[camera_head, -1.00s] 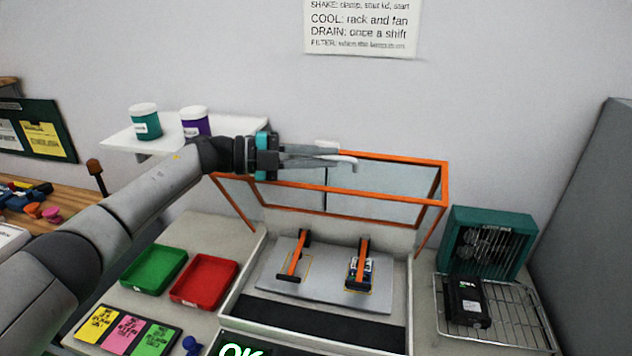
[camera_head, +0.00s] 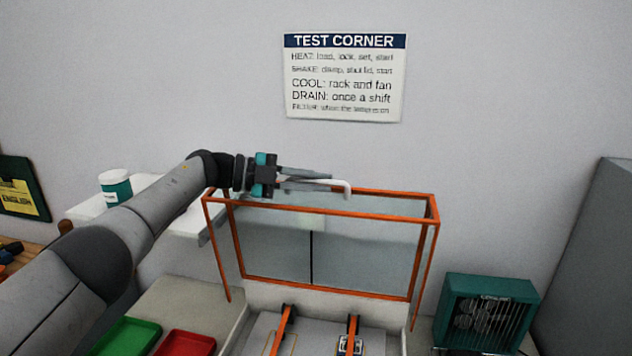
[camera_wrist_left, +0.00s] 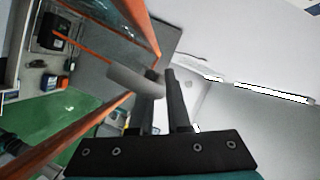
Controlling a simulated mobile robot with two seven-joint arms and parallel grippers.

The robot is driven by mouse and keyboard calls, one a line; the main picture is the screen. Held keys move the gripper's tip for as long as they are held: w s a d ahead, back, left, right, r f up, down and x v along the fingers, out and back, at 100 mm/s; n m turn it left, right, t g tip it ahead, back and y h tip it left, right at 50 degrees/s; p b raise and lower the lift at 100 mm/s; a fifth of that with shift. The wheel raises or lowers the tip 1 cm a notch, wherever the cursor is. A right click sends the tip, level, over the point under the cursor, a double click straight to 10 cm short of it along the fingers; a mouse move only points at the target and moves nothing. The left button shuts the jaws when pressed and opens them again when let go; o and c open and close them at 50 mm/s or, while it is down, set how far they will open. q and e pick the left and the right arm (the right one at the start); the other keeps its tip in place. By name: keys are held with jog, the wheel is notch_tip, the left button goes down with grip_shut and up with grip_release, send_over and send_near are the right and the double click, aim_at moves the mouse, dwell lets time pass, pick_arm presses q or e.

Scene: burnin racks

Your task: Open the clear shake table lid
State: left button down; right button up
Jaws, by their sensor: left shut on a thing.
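The clear shake table lid (camera_head: 330,250), with its orange frame, stands raised and close to upright above the shake table (camera_head: 270,335). Its white handle (camera_head: 342,186) is at the top edge. My left gripper (camera_head: 325,182) reaches in from the left and is shut on this handle. In the left wrist view, the fingers (camera_wrist_left: 168,95) close around the grey-looking handle (camera_wrist_left: 135,82), with the orange frame (camera_wrist_left: 90,135) beside them. Two orange clamp bars (camera_head: 352,332) show on the table plate below, cut off by the picture edge. My right gripper is not in view.
A teal fan (camera_head: 487,312) stands to the right of the lid. A shelf (camera_head: 88,208) with a teal-labelled jar (camera_head: 115,188) is behind my left arm. Green (camera_head: 125,337) and red (camera_head: 185,343) trays lie at lower left. The wall is behind the lid.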

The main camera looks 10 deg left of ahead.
pick_arm(q)
jog(key=shift+f, duration=0.1)
jog(key=c, duration=1.2)
grip_release()
jog(key=shift+o, duration=0.2)
jog(key=b+v, duration=0.3)
jog(key=v, duration=1.2)
jog(key=shift+a+b, duration=0.2)
jog(key=shift+b, duration=0.15)
